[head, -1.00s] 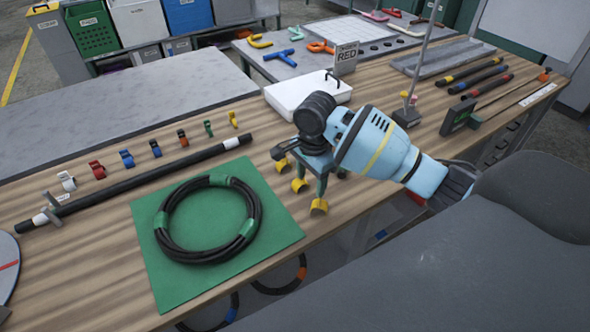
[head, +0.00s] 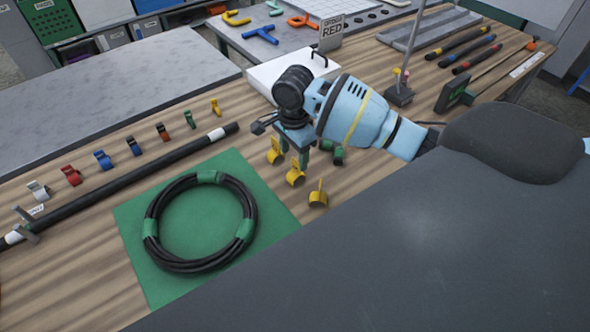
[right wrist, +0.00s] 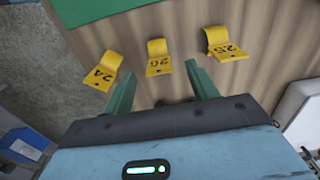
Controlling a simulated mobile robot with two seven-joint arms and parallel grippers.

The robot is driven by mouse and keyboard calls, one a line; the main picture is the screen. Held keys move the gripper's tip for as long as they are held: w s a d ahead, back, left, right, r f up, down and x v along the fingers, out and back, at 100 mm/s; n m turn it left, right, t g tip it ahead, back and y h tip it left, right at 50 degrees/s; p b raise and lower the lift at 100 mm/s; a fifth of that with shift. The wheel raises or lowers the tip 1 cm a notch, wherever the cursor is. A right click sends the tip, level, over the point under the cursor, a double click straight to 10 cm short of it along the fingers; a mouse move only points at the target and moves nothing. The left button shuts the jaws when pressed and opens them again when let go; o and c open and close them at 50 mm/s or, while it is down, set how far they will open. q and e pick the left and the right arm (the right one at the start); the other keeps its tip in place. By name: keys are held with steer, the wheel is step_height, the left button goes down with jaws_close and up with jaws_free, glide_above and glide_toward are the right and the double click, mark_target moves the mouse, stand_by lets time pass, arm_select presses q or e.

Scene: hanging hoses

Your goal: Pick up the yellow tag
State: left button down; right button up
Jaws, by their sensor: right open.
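Three yellow tags lie on the wooden table beside the green mat: tag 25 (right wrist: 226,45), tag 26 (right wrist: 157,57) and tag 24 (right wrist: 101,72). In the head view they form a slanting row, with a near one (head: 317,196), a middle one (head: 295,175) and a far one (head: 275,152). My right gripper (head: 294,152) is open and empty above them. In the right wrist view its green fingers (right wrist: 160,76) stand apart, with tag 26 in the gap just beyond the tips, seemingly untouched. Another yellow tag (head: 215,107) ends the row of coloured clips. My left gripper is out of view.
A coiled black hose (head: 152,212) lies on the green mat (head: 135,255). A long dark rod (head: 140,178) lies beside the coloured clips. A white box (head: 268,78) with a RED sign (head: 331,33) behind it stands beyond my gripper.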

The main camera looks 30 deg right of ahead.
mark_target(296, 172)
steer(key=shift+d+f, duration=0.1)
steer(key=shift+f, duration=0.3)
step_height(296, 172, down, 4)
steer(key=shift+s+d+f+b, duration=0.1)
steer(key=shift+d+b, duration=0.05)
steer(key=shift+b, duration=0.15)
steer(key=c, duration=1)
steer(key=shift+c, duration=0.2)
